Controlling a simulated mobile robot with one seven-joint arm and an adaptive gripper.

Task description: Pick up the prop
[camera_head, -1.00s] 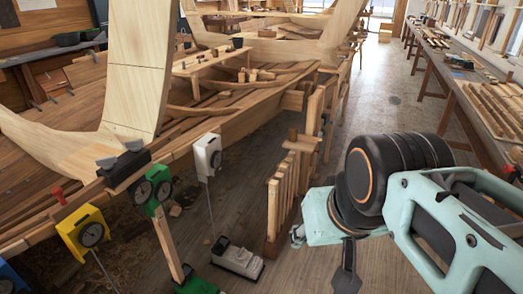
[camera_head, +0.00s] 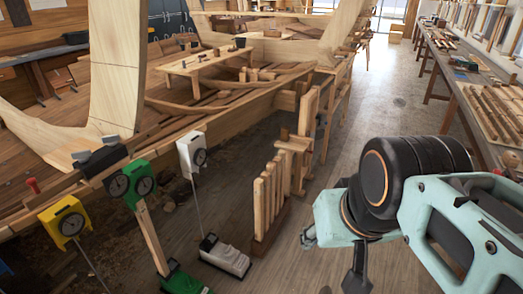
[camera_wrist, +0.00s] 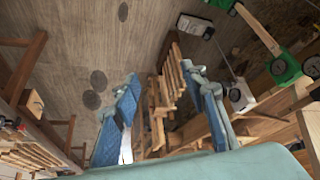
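I cannot tell for sure which piece is the prop. Several upright wooden pieces stand in a low rack (camera_head: 262,212) beside the hull; the rack also shows in the wrist view (camera_wrist: 172,75). A green-headed stand (camera_head: 133,184) with dials, a wooden post and a green foot leans at the hull's edge. A white-headed stand (camera_head: 192,152) has a thin rod and a white foot (camera_head: 225,256). My gripper (camera_wrist: 163,75) is open and empty, its blue-padded fingers apart. In the head view, it is right of the rack, apart from it, its fingers partly hidden.
The planked wooden hull (camera_head: 225,98) fills the left and middle. A yellow dial stand (camera_head: 66,222) is at the lower left. A long workbench (camera_head: 470,90) with wooden strips runs along the right. The floor aisle (camera_head: 385,105) between is clear.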

